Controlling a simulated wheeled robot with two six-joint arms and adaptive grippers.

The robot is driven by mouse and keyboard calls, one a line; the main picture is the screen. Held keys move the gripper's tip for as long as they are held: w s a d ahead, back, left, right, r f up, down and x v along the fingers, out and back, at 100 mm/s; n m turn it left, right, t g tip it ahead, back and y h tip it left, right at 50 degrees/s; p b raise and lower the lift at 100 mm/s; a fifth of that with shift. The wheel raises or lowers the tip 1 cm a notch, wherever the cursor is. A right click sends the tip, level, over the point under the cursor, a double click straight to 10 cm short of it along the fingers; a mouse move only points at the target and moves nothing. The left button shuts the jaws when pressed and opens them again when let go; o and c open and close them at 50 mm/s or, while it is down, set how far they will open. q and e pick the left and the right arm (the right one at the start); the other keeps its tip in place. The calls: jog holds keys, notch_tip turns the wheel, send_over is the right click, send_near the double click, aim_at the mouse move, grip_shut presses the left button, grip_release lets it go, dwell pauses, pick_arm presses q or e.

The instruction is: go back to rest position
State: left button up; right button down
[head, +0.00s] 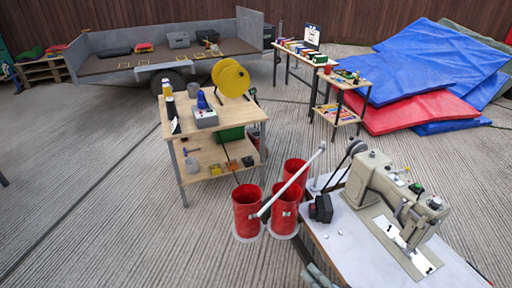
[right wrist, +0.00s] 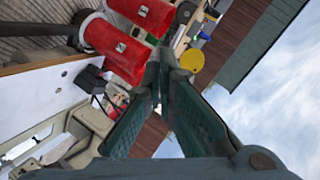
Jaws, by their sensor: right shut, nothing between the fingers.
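My right gripper (head: 318,277) shows only as a small dark piece at the bottom edge of the head view, beside the near left edge of the white sewing table (head: 345,238). In the right wrist view its two green-padded fingers meet at the tips (right wrist: 160,78). It is shut and empty. A beige sewing machine (head: 385,190) stands on the table, to the right of the gripper. My left gripper is in neither view.
Red buckets (head: 247,212) stand on the floor left of the sewing table, with a pale bar above them. A wooden workbench (head: 179,128) with a yellow reel (head: 233,80) stands behind them. Blue and red folded sheets (head: 425,108) lie at the right.

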jog(key=d+f+n+g+h, duration=0.15)
jog(key=d+n, duration=0.35)
jog(key=d, duration=1.1)
jog(key=s+d+f+g+h, duration=0.2)
jog(key=s+d+f+h, duration=0.2)
jog(key=d+f, duration=0.45)
jog(key=s+d+f+n+g+h, duration=0.25)
jog(key=s+d+f, duration=0.35)
jog(key=s+d, duration=0.55)
jog(key=s+d+f+n+g+h, duration=0.2)
jog(key=s+d+f+g+h, duration=0.2)
jog(key=s+d+f, duration=0.55)
jog(key=s+a+f+y, duration=0.1)
jog(key=s+a+f, duration=0.15)
jog(key=a, duration=0.35)
jog(key=s+a+f+g+y, duration=0.1)
jog(key=s+a+f, duration=0.1)
jog(key=s+a, duration=0.3)
jog(key=s+a+f+y, duration=0.1)
jog(key=s+a+f, duration=0.1)
jog(key=a, duration=0.5)
jog(key=a+f+m+y, duration=0.2)
jog(key=a, duration=1.4)
jog(key=shift+s+d+r+p, duration=0.15)
jog(key=shift+d+r+p, duration=0.05)
jog(key=shift+r+p, duration=0.8)
jog(key=shift+s+d+r+p, duration=0.1)
jog(key=shift+d+r+p, duration=0.05)
jog(key=shift+r+p, duration=0.8)
